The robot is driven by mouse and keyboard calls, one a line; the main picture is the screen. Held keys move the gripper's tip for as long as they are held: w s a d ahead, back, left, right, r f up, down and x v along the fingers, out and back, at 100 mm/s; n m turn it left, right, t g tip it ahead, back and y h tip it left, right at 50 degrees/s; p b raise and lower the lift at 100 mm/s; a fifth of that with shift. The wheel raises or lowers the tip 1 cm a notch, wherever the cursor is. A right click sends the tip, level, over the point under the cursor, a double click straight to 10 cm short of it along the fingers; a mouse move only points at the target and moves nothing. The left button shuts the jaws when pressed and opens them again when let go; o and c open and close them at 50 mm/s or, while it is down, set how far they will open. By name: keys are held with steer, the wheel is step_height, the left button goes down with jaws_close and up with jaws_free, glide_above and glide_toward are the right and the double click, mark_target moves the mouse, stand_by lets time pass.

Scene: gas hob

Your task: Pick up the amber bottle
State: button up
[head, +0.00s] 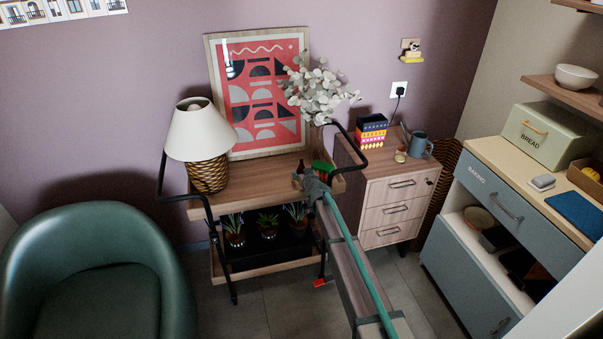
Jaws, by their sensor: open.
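A small dark brown shape (301,166), which looks like the neck of the amber bottle, shows on the wooden top of the trolley (262,178). It is near the trolley's right end. My gripper (300,178) is open just in front of it, over the trolley's top. The gripper and the end of my arm hide the lower part of the bottle. I cannot tell whether the fingers are around the bottle or touching it.
A wicker lamp (208,177) stands left on the trolley. A framed print (262,95) leans behind, with pale leaves (318,90) beside it. A green and red object (322,169) sits close right of my gripper. Black trolley handle (378,159), drawer cabinet (392,212), green armchair (100,240) stand nearby.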

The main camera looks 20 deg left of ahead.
steer(key=c, duration=1)
jaws_close()
steer(key=shift+r, duration=0.15)
